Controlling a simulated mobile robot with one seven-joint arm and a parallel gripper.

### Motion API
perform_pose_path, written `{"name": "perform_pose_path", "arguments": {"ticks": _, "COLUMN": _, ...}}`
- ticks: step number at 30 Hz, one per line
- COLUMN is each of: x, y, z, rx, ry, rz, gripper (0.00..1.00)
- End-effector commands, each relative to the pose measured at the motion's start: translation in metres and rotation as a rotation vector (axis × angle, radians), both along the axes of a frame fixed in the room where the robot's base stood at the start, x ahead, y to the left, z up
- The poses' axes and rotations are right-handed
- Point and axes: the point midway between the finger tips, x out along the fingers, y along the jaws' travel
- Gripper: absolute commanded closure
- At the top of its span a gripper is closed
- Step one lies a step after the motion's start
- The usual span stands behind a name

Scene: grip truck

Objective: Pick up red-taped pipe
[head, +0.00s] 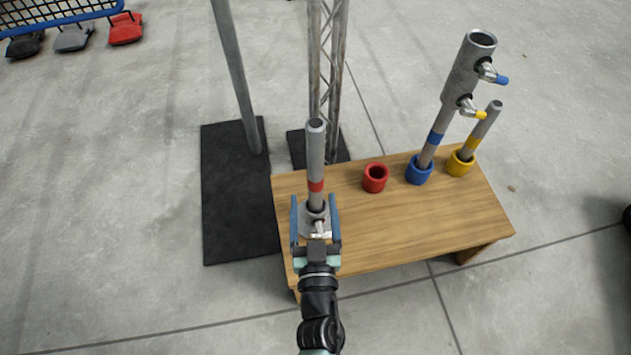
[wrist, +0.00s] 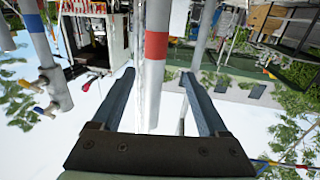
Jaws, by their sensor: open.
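The red-taped pipe (head: 315,150) is a grey tube with a red band, standing upright at the left end of the wooden bench. Its lower end meets a grey metal fitting (head: 319,227), partly hidden by my gripper. My gripper (head: 314,199) is open, with one blue finger on each side of the pipe's line. In the wrist view, which looks upside down, the pipe (wrist: 156,80) runs between the two fingers (wrist: 158,75) with a gap on both sides. I cannot tell whether it is fully between the fingertips or just beyond them.
The bench (head: 400,225) also holds an empty red cup (head: 375,178), a blue cup (head: 419,170) with a blue-taped pipe, and a yellow cup (head: 460,163) with a yellow-taped pipe. A truss (head: 328,75) and a pole (head: 235,75) stand behind on black mats.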

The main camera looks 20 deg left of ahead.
Motion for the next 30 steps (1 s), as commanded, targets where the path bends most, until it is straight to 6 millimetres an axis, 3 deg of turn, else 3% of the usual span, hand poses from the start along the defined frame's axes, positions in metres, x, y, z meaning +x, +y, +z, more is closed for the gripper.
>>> {"name": "perform_pose_path", "arguments": {"ticks": 3, "x": 0.015, "y": 0.007, "z": -0.001, "rx": 0.000, "ry": -0.002, "rz": 0.000, "gripper": 0.23}}
{"name": "perform_pose_path", "arguments": {"ticks": 10, "x": 0.031, "y": 0.011, "z": -0.004, "rx": 0.000, "ry": -0.001, "rz": -0.001, "gripper": 0.23}}
{"name": "perform_pose_path", "arguments": {"ticks": 18, "x": 0.066, "y": 0.022, "z": -0.009, "rx": -0.001, "ry": -0.003, "rz": 0.000, "gripper": 0.23}}
{"name": "perform_pose_path", "arguments": {"ticks": 28, "x": 0.072, "y": 0.025, "z": -0.007, "rx": 0.000, "ry": 0.000, "rz": -0.001, "gripper": 0.23}}
{"name": "perform_pose_path", "arguments": {"ticks": 30, "x": 0.072, "y": 0.024, "z": -0.007, "rx": 0.000, "ry": 0.000, "rz": -0.001, "gripper": 0.36}}
